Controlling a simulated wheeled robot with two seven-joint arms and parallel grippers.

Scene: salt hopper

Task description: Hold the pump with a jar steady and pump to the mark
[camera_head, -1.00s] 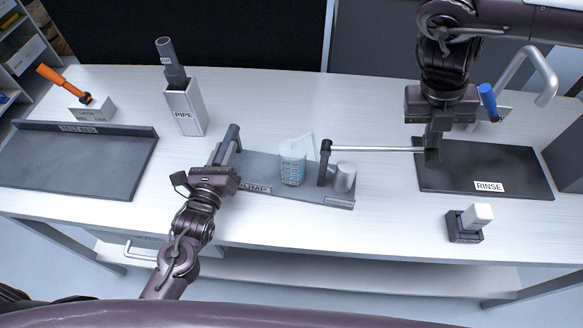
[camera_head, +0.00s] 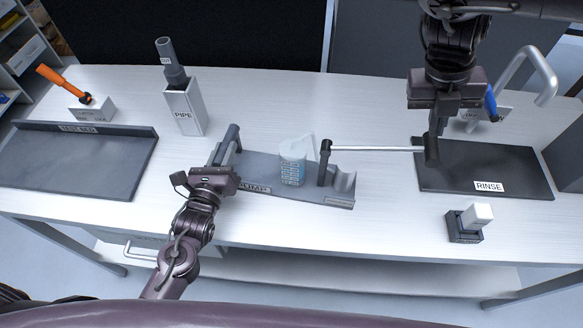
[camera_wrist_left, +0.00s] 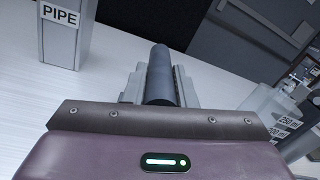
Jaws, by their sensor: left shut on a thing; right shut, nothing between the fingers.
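The pump (camera_head: 262,172) is a grey base plate on the table, with a labelled front edge. A clear jar (camera_head: 293,168) with a printed scale stands upright on it, with bluish contents. The wrist view shows marks for 250 ml and 200 ml on the jar (camera_wrist_left: 288,120). A pale lever (camera_head: 375,148) runs right from a dark post (camera_head: 325,165). My left gripper (camera_head: 222,160) is shut on the dark upright handle (camera_wrist_left: 160,75) at the pump's left end. My right gripper (camera_head: 431,155) is shut and empty at the lever's far end; contact is unclear.
A PIPE holder (camera_head: 184,112) stands behind and left of the pump. A dark tray (camera_head: 75,165) is at the far left, a RINSE tray (camera_head: 520,172) at right. A small block on a dark stand (camera_head: 465,232) sits front right.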

